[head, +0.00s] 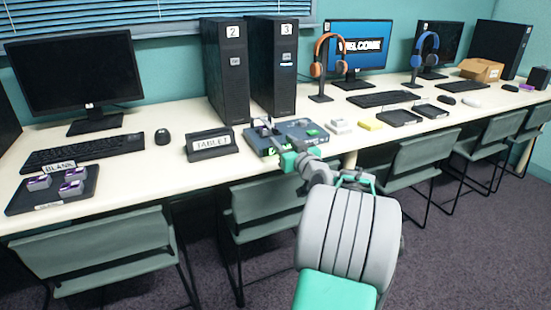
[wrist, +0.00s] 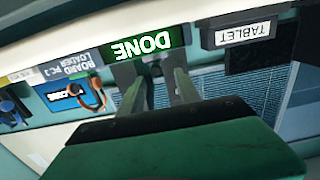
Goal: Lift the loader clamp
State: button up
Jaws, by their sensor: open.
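The board loader (head: 309,129) is a flat blue-grey unit on the desk with green parts on top. A small dark and pale raised part (head: 262,128) on its left side looks like the clamp, but its exact position is unclear. In the wrist view, which is upside down, the loader front carries a green DONE display (wrist: 149,46) and a BOARD LOADER PC 3 label (wrist: 85,62). My gripper (head: 277,143) is at the loader's front edge; its open fingers (wrist: 150,75) point toward the display with nothing visibly held. The clamp is not clear in the wrist view.
A TABLET stand (head: 211,146) is close on the left of the loader. Towers 2 (head: 228,70) and 3 (head: 272,65) stand behind it. Chairs (head: 262,205) stand before the desk.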

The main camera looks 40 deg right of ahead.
aim_at(276, 132)
jog(key=x, duration=0.5)
jog(key=b+x, duration=0.1)
jog(key=x, duration=0.1)
jog(key=shift+w+d+r, duration=0.15)
jog(key=shift+w+d, duration=0.05)
jog(key=shift+d, duration=0.2)
jog(key=shift+c, duration=0.2)
grip_shut()
dwell(0.7)
